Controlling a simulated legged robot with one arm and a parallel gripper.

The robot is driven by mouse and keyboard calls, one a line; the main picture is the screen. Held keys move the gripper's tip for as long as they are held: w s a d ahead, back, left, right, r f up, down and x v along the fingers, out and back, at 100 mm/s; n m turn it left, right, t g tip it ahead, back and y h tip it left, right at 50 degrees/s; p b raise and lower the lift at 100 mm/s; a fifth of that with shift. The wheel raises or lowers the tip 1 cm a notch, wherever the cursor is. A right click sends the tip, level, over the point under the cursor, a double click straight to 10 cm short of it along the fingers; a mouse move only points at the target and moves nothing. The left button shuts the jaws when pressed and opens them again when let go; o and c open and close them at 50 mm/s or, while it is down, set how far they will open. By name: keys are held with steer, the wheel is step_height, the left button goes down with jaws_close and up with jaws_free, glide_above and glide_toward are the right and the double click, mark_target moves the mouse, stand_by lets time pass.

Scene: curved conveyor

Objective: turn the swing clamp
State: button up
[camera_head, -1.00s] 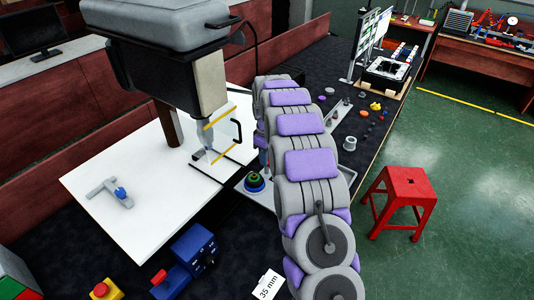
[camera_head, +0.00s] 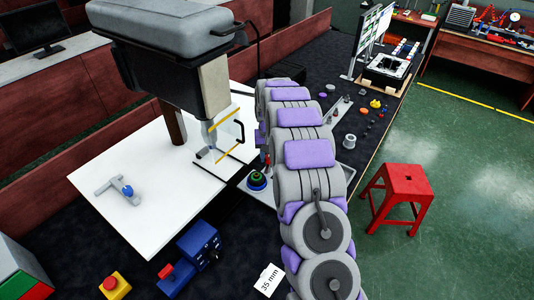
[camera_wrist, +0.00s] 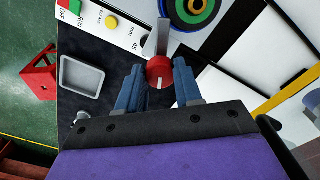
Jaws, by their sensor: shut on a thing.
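In the wrist view the swing clamp shows as a red round knob (camera_wrist: 159,72) with a white mark and a grey lever (camera_wrist: 162,38) pointing up. My gripper (camera_wrist: 158,66) has its two blue fingers on either side of the red knob and is shut on it. In the head view a small red part of the clamp (camera_head: 267,159) shows beside my arm. My gripper is mostly hidden there behind my grey and purple arm.
Green and black rings (camera_head: 257,180) lie close to the clamp. A white table (camera_head: 160,210) with a yellow-striped frame stands left. A grey tray (camera_wrist: 82,75) is near my gripper. A red stool (camera_head: 398,190) stands on the floor at right. A blue vise-like block (camera_head: 198,243) is in front.

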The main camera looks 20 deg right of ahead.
steer(key=m, duration=0.2)
steer(key=m+p, duration=0.1)
steer(key=m, duration=0.1)
steer(key=shift+d+r+m, duration=0.15)
steer(key=shift+d+m, duration=0.15)
steer(key=shift+d, duration=0.05)
stand_by(0.4)
steer(key=o, duration=1)
steer(key=shift+d, duration=0.15)
steer(key=shift+o, duration=0.2)
